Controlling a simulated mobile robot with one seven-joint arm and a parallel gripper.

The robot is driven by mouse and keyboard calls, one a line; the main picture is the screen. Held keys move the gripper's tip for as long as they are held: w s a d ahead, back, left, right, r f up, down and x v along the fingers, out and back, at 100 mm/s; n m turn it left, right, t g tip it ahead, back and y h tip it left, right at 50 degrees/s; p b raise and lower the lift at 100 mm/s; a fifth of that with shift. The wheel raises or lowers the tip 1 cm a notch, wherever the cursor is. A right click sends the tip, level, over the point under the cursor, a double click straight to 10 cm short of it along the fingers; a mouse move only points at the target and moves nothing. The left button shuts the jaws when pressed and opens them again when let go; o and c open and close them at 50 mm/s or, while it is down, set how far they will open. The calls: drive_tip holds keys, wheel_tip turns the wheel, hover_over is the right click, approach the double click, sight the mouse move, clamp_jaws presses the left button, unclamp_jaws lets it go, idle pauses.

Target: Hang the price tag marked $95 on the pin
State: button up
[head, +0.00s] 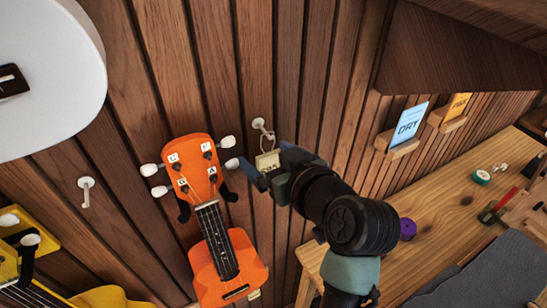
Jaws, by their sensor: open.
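A small cream price tag (268,161) hangs below a white pin (262,125) on the wood wall, right of the orange ukulele's head. A thin string seems to run from the tag up to the pin; the loop itself is too small to make out fully. Dark marks on the tag look like "95", partly covered by my gripper. My gripper (262,167) is open beside the tag, its blue fingers close around the tag's lower part. I cannot tell whether they touch it.
The orange ukulele (228,265) hangs just left of my gripper. Another white pin (86,192) is bare at left. A yellow ukulele (110,297) and a white instrument body (45,75) are farther left. A wooden workbench (440,220) with tools is at right, below small cards on ledges.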

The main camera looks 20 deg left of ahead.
drive_tip(key=b+v, duration=0.4)
drive_tip(key=v, duration=0.9)
drive_tip(key=w+d+r+m+t+h+b, duration=0.15)
drive_tip(key=w+r+m+t+h, duration=0.3)
drive_tip(key=r+t, duration=0.8)
drive_tip(key=s+d+r+m+t+h, duration=0.1)
drive_tip(key=s+r+m+t+h, duration=0.1)
drive_tip(key=r, duration=0.5)
drive_tip(key=s+d+r+m+t+h, duration=0.1)
drive_tip(key=s+r+m+t+h, duration=0.1)
drive_tip(key=s+r, duration=0.3)
wheel_tip(320, 180, up, 4)
drive_tip(key=shift+s+d+f+t+h+b, duration=0.25)
drive_tip(key=shift+t+h, duration=0.2)
drive_tip(key=shift+t, duration=0.3)
drive_tip(key=shift+d+m, duration=0.1)
drive_tip(key=shift+m, duration=0.15)
